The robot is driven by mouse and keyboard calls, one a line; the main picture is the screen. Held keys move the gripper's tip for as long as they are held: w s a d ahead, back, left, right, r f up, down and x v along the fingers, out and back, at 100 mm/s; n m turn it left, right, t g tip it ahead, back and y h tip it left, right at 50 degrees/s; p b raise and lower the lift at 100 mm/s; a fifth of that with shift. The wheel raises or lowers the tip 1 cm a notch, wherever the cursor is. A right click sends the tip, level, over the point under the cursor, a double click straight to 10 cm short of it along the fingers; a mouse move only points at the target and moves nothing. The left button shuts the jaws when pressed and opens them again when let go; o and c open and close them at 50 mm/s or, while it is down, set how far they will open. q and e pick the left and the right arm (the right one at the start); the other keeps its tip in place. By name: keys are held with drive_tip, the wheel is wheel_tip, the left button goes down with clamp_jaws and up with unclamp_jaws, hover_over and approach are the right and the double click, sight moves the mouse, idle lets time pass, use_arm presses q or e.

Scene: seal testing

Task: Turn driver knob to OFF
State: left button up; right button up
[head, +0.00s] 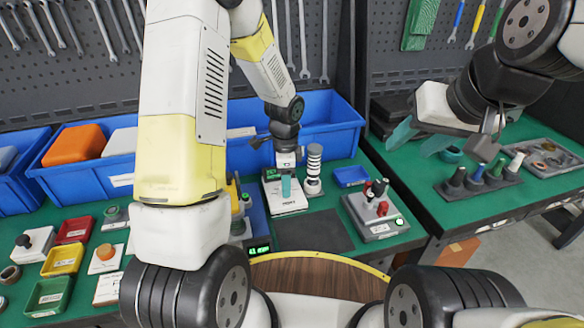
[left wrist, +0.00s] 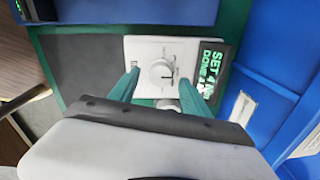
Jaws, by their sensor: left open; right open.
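The driver unit is a white panel (head: 290,204) on the green bench, under my left gripper (head: 287,187). In the left wrist view, its round pale driver knob (left wrist: 161,73) has a dark pointer mark; the small labels around it are too blurred to read. The teal fingers of my left gripper (left wrist: 158,80) are apart, one on each side of the knob. I cannot tell whether they touch it. In the head view the knob is hidden by the gripper. My right gripper (head: 420,138) is open and empty, raised over the right side of the bench.
A green-lit display (left wrist: 212,68) sits beside the knob panel. A striped cylinder post (head: 314,165) stands close right of my left gripper. A grey box with red and black knobs (head: 378,222), a dark mat (head: 312,231) and blue bins (head: 332,118) are nearby.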

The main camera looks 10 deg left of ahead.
use_arm(q)
drive_tip(key=shift+f, duration=0.65)
clamp_jaws()
drive_tip(key=shift+n, duration=0.4)
drive_tip(key=n, duration=0.3)
drive_tip(key=shift+w, duration=0.15)
drive_tip(key=shift+n, duration=2)
